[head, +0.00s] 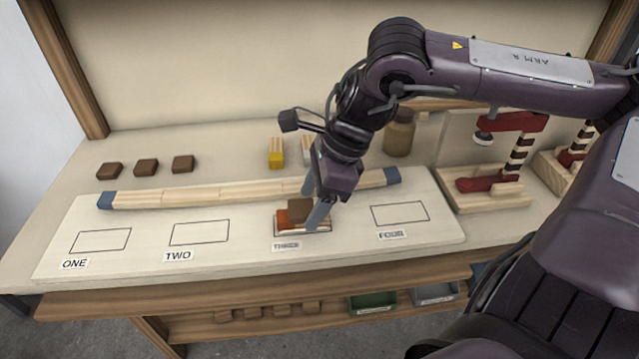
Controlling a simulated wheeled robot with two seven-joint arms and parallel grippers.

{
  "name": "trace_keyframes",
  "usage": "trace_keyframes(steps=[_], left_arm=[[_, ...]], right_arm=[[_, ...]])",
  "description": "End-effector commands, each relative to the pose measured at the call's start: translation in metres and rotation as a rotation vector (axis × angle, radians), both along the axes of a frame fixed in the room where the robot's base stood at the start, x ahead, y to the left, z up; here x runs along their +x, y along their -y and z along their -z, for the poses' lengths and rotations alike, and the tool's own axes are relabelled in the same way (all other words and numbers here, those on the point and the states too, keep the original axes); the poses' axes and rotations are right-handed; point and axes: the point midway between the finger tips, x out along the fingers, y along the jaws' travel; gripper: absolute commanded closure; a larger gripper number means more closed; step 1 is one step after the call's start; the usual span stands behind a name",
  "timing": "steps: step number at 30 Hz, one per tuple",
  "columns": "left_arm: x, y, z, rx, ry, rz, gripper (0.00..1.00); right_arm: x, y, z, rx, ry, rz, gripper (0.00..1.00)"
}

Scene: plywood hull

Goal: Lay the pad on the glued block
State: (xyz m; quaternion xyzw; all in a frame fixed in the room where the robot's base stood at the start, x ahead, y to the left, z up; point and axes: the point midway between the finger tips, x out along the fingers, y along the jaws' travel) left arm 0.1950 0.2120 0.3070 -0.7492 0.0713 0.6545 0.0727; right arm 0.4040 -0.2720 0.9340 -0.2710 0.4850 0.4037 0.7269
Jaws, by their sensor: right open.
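A brown pad (297,207) sits at the outlined place marked THREE, on top of a low block (283,218) with an orange-red face and a pale edge. The pad seems to rest on the block, though the fingers hide part of the contact. My right gripper (310,212) reaches down from above with its grey fingers apart, one on the far side and one on the near right side of the pad. It is open around the pad. Three more dark brown pads (146,167) lie in a row at the back left. My left gripper is out of view.
A long pale wood strip with blue ends (200,195) lies behind the outlines on the white board (140,258). Outlines ONE, TWO and FOUR are empty. A yellow-tipped block (276,155) and a brown jar (400,135) stand behind; red clamps on wooden bases (490,198) stand right.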

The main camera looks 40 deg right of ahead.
Motion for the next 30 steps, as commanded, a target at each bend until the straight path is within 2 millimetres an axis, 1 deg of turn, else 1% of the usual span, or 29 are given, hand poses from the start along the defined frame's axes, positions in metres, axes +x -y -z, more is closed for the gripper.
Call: trace_keyframes(steps=[1, 5, 15, 18, 21, 24, 30], left_arm=[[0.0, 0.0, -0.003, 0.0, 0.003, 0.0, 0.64], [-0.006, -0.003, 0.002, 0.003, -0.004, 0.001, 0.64], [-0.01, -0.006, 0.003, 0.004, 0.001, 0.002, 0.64], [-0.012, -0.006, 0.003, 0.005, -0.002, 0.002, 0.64], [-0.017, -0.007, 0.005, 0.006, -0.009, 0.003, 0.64], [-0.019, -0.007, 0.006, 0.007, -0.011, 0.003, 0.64], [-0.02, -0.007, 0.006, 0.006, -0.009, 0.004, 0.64]], right_arm=[[0.0, 0.0, -0.004, 0.001, 0.001, 0.0, 0.38], [-0.002, 0.005, -0.019, 0.001, 0.006, 0.001, 0.38], [-0.017, 0.029, -0.086, 0.0, 0.007, 0.002, 0.38], [-0.02, 0.034, -0.098, -0.003, 0.003, 0.002, 0.38], [-0.023, 0.037, -0.107, -0.001, 0.002, 0.001, 0.38], [-0.024, 0.039, -0.111, -0.001, -0.001, 0.0, 0.38], [-0.025, 0.039, -0.113, 0.0, -0.001, 0.0, 0.38]])
